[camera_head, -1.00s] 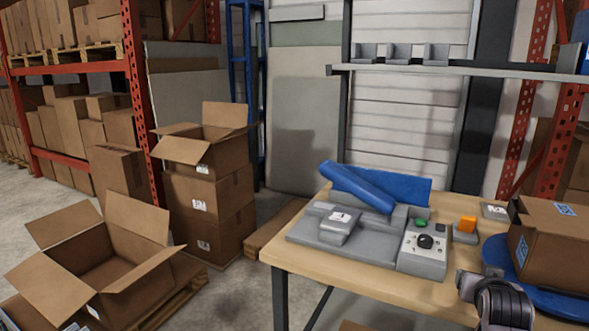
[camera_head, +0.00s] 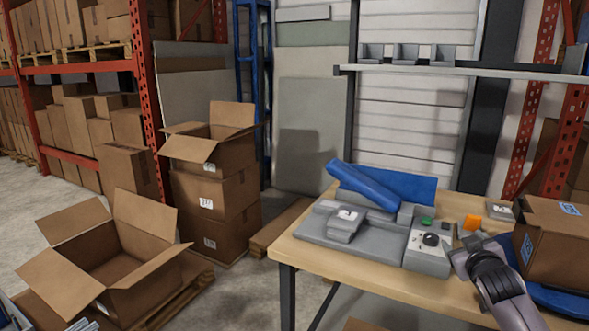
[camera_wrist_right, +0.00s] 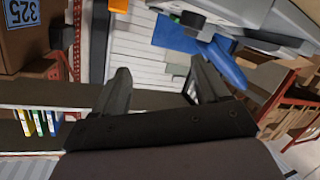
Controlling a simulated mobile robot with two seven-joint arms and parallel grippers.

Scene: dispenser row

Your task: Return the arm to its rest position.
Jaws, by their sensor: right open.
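My right arm enters the head view from the lower right. My left gripper is not in view.
An open carton (camera_head: 105,262) stands on a pallet at left. The bench's front edge is clear.

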